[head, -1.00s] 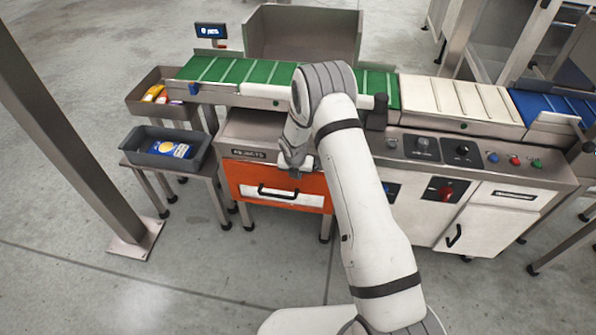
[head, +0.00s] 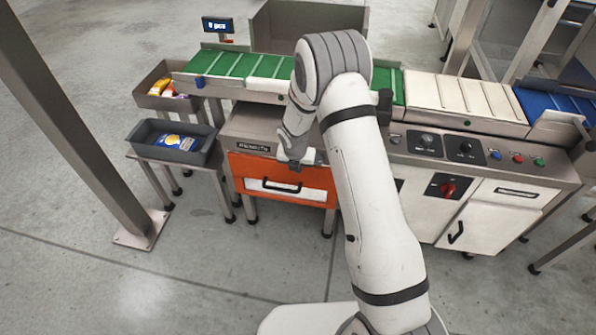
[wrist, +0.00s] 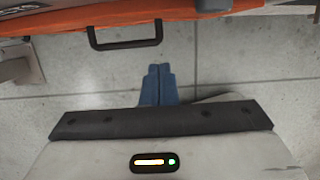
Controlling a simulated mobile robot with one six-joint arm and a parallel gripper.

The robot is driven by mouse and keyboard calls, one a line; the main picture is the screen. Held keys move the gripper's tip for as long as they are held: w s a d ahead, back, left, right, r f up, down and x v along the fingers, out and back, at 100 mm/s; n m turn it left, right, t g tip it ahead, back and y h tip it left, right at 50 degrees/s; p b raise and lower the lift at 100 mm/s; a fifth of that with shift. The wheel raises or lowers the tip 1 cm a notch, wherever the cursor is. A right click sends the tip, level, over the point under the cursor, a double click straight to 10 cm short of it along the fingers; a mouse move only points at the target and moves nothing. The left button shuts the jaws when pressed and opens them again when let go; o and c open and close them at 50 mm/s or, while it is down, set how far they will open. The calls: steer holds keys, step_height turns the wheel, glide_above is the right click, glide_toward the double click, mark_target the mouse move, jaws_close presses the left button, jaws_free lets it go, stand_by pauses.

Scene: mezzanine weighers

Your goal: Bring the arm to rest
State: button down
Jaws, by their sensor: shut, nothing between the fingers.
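My gripper points down in front of the machine. In the wrist view its two blue fingers (wrist: 158,86) are together with nothing between them, over bare floor. In the head view my gripper (head: 291,163) shows in front of the orange rejects drawer (head: 240,176), partly covering its upper part. The drawer looks shut, and its dark handle also shows in the wrist view (wrist: 125,46), ahead of my fingers and apart from them. My arm is bent, with its elbow high in front of the conveyor.
A green belt (head: 232,64), a cream belt (head: 458,93) and a blue belt (head: 553,105) run along the back. A grey tray (head: 205,158) with a blue packet (head: 176,142) stands on a stand at left. A steel post (head: 85,130) rises at far left. The front floor is clear.

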steer(key=s+d+r+m+p, duration=0.1)
steer(key=s+d+r+m, duration=0.2)
steer(key=r+m, duration=0.35)
steer(key=s+d+r+m+p, duration=0.1)
steer(key=s+d+r+m, duration=0.2)
steer(key=r, duration=0.7)
steer(key=s+d+r+m+p, duration=0.15)
steer(key=s+r+m, duration=0.3)
steer(key=r, duration=0.45)
steer(key=s+d+r+m+p, duration=0.1)
steer(key=s+d+r+m, duration=0.1)
steer(key=s+r+m, duration=0.4)
steer(key=s+d+r+m+p, duration=0.1)
steer(key=s+r+m, duration=0.5)
steer(key=s+m, duration=0.7)
steer(key=s+d, duration=0.1)
steer(key=s, duration=0.2)
steer(key=shift+r+y, duration=0.2)
steer(key=shift+y, duration=0.2)
steer(key=c, duration=2.1)
jaws_free()
steer(key=shift+w+d, duration=0.1)
